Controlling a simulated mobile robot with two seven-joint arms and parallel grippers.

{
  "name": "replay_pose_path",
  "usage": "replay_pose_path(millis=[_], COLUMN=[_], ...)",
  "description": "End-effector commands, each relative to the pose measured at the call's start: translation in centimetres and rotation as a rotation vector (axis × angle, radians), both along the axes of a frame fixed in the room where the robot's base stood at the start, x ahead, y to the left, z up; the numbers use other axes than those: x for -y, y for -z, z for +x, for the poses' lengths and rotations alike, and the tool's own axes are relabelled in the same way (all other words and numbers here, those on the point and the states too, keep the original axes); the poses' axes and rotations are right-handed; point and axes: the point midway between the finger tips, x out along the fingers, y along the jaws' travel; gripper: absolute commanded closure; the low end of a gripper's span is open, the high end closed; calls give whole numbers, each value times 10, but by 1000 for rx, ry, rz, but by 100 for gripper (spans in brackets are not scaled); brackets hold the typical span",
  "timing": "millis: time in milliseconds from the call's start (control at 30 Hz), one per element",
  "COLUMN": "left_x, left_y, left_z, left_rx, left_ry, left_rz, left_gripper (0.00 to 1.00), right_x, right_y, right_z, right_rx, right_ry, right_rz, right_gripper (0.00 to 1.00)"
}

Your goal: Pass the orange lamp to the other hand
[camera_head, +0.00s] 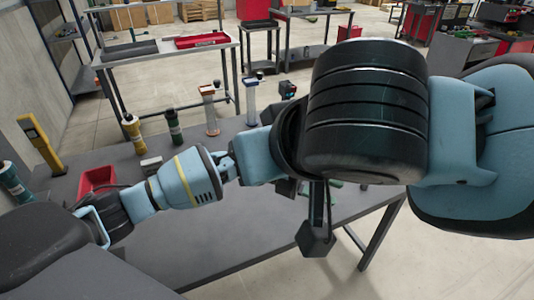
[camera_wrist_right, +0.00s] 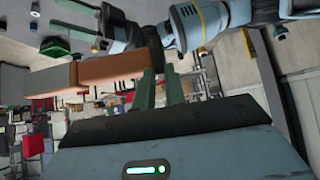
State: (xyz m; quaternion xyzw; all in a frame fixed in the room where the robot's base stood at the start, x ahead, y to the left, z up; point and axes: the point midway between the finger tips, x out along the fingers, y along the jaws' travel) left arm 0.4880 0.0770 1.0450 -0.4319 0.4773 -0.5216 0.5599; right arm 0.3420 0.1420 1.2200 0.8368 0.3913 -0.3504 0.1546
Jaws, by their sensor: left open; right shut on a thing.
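The orange lamp (camera_wrist_right: 112,68) shows in the right wrist view as an orange-brown bar with a dark end at left. My right gripper (camera_wrist_right: 160,88) is shut on it, its green fingers at the lamp's right end. In the head view the lamp's orange body does not show, and my right arm hides my right gripper. My left gripper (camera_head: 286,186) reaches in from the left beside my right arm, over the table. It is open, its fingers partly hidden. I cannot tell whether it touches the lamp.
The grey table (camera_head: 235,245) is mostly bare in front. A red bin (camera_head: 97,180), a yellow stand (camera_head: 40,143) and several upright bottle-like items, including a dark green one (camera_head: 174,127), stand along its left and far sides. A workbench with a red tray (camera_head: 202,41) stands beyond.

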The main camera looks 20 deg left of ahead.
Motion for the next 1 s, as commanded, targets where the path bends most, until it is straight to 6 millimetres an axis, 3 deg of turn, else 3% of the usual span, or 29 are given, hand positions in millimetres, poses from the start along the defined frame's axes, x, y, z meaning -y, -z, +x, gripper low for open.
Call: replay_pose_path(millis=[167,367,667,867,1000], left_x=[21,21,-15,-51,-74], left_y=[25,57,139,209,253], left_z=[-18,-28,-56,-102,-145], left_rx=[-260,-513,-944,-1238,-1421], left_ry=[-141,-353,-750,-1037,-1222], left_rz=[-231,-455,-687,-766,-787], left_gripper=[46,46,46,46,46], right_x=[0,0,0,0,0], right_y=[-1,-1,-1,-1,-1], right_z=[0,0,0,0,0], right_rx=[2,2,2,2,2], right_ry=[0,0,0,0,0], right_rz=[1,1,1,1,1], right_gripper=[100,100,100,100,100])
